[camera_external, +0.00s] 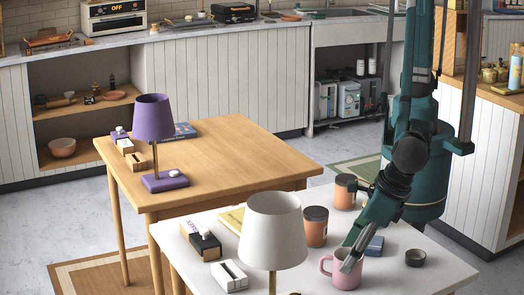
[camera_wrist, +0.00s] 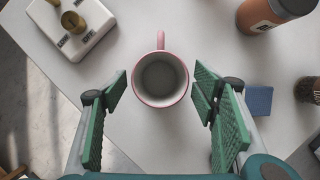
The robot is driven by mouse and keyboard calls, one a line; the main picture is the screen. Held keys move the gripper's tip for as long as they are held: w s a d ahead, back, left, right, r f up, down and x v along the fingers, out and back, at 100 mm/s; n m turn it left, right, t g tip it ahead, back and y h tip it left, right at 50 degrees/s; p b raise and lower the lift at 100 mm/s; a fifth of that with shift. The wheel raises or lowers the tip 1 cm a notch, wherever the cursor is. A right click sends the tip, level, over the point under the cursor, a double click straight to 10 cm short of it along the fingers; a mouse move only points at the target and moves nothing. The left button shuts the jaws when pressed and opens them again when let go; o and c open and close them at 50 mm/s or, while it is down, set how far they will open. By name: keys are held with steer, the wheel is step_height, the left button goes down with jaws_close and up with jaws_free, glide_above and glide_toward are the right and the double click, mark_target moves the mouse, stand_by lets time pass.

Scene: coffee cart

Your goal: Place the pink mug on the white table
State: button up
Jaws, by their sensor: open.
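The pink mug (camera_external: 345,272) stands upright on the white table (camera_external: 405,280) in the external view, near its front edge. The wrist view shows the mug (camera_wrist: 160,80) from above, empty inside, with its handle toward the top of the picture. My gripper (camera_wrist: 160,92) is open, with one green-padded finger on each side of the mug and a gap on both sides. In the external view my gripper (camera_external: 353,248) comes down at the mug from the upper right and partly covers it.
A white lamp (camera_external: 273,218) stands left of the mug. The wooden table (camera_external: 230,150) behind holds a purple lamp (camera_external: 154,118).

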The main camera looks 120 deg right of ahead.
steer(key=p+v, duration=0.1)
steer(key=v, duration=0.7)
stand_by(0.5)
steer(key=shift+d, duration=0.1)
steer(key=s+d+r+m+y, duration=0.1)
steer(key=d+r+m, duration=0.3)
steer(key=d+r, duration=0.5)
steer(key=s+d+r+m+y, duration=0.1)
steer(key=d+r+m, duration=0.35)
steer(key=d, duration=0.85)
steer(key=s+d+r+m, duration=0.1)
steer(key=d+r+m, duration=0.3)
steer(key=d+r, duration=0.5)
steer(key=s+d+m+t, duration=0.2)
steer(key=s+d+m, duration=0.5)
steer(key=s+d, duration=0.4)
steer(key=s+d+f+m+t+y, duration=0.1)
steer(key=s+d+m+t, duration=0.1)
steer(key=s+d+m, duration=0.5)
steer(key=s+d, duration=0.4)
steer(key=d, duration=0.4)
steer(key=shift+s+d+f, duration=0.2)
steer(key=shift+d+f, duration=0.1)
steer(key=shift+f, duration=0.05)
